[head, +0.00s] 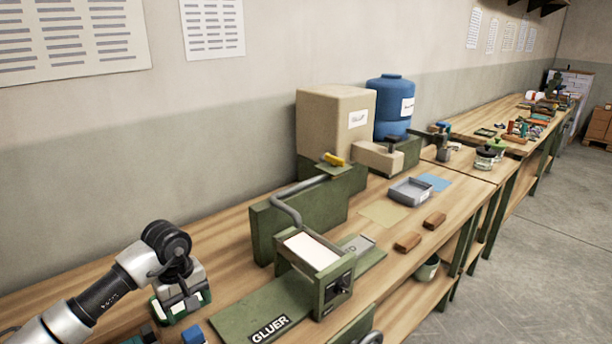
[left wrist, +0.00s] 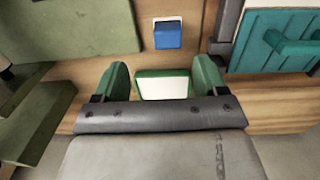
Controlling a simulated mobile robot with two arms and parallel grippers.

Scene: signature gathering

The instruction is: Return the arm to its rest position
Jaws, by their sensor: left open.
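My left arm (head: 125,278) comes in from the lower left in the head view and reaches over the bench. Its gripper (head: 182,304) points down near the bench surface. In the left wrist view the left gripper (left wrist: 162,72) shows two green fingers spread apart. A green block with a white top (left wrist: 163,85) lies between or just below the fingers; I cannot tell its exact height against them. In the head view the gripper partly hides it. My right gripper is in neither view.
A green gluer machine (head: 318,262) with a bent handle stands right of my gripper. A blue block (left wrist: 167,35) and a teal part (left wrist: 280,40) lie nearby. Further along are a grey tray (head: 410,191), brown blocks (head: 408,242), a large box (head: 330,122) and a blue drum (head: 390,98).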

